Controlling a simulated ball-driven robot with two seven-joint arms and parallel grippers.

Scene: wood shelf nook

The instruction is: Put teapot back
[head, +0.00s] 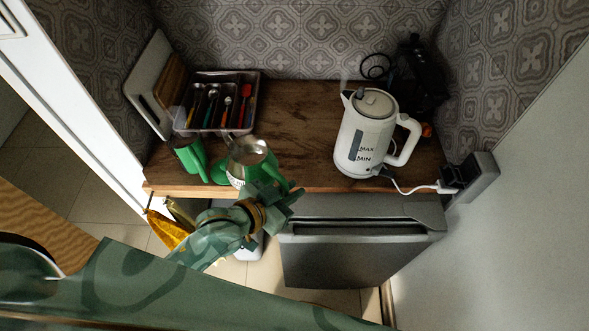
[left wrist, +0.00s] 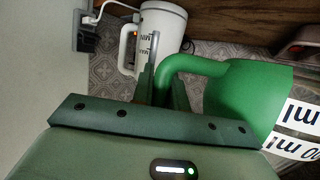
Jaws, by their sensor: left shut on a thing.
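The green teapot (head: 247,165) is a jug-like pot with a shiny metal inside and a white label. It is at the front edge of the wooden shelf, left of the middle. In the left wrist view the teapot (left wrist: 243,95) fills the right side, with a curved green handle. My left gripper (head: 282,195) is shut on that handle; its fingers (left wrist: 163,85) partly show there. Whether the teapot's base touches the shelf is hidden. My right gripper is not in view.
A green mug (head: 189,156) stands just left of the teapot. Behind is a cutlery tray (head: 225,76) and boards (head: 150,85). A white kettle (head: 365,140) stands right, its cord reaching a wall socket (head: 470,178). The wooden shelf (head: 292,125) is clear between teapot and kettle.

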